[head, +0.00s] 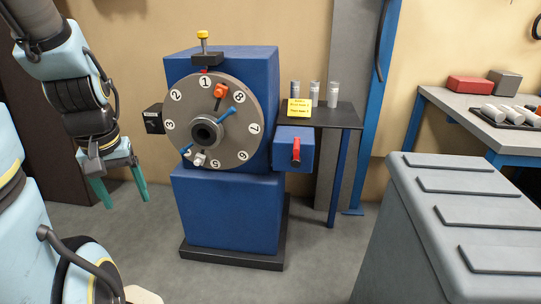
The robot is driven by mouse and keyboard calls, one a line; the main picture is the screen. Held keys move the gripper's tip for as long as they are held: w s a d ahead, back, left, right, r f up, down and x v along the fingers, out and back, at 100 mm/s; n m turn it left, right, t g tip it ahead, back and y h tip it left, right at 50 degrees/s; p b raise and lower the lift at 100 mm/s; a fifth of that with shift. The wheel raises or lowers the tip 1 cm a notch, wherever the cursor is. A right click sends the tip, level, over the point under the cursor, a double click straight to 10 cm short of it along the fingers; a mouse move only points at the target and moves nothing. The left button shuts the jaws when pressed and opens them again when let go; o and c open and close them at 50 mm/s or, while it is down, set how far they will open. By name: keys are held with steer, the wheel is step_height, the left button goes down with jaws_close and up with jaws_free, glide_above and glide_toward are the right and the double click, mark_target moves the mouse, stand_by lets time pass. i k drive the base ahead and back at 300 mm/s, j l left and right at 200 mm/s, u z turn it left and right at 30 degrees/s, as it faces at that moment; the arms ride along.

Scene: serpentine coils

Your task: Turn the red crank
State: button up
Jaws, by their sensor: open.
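A blue machine (221,212) stands on a dark base and carries a grey round dial (241,143) with numbers around its face. The red crank (296,149) appears to be the upright red handle on the front of a small blue box (284,160) at the machine's right side. Another red-orange knob (220,91) sits near the top of the dial, close to number 1. My gripper (122,196) hangs at the left with its green fingers apart, pointing down. It is empty and well left of the machine, touching nothing.
A yellow note (299,108) and several clear cups stand on a dark side shelf (338,116). A large grey chest (440,225) fills the right foreground. A workbench (470,103) stands behind it. The floor before the machine is clear.

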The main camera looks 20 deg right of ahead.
mark_target(296, 160)
steer(key=z, duration=1.05)
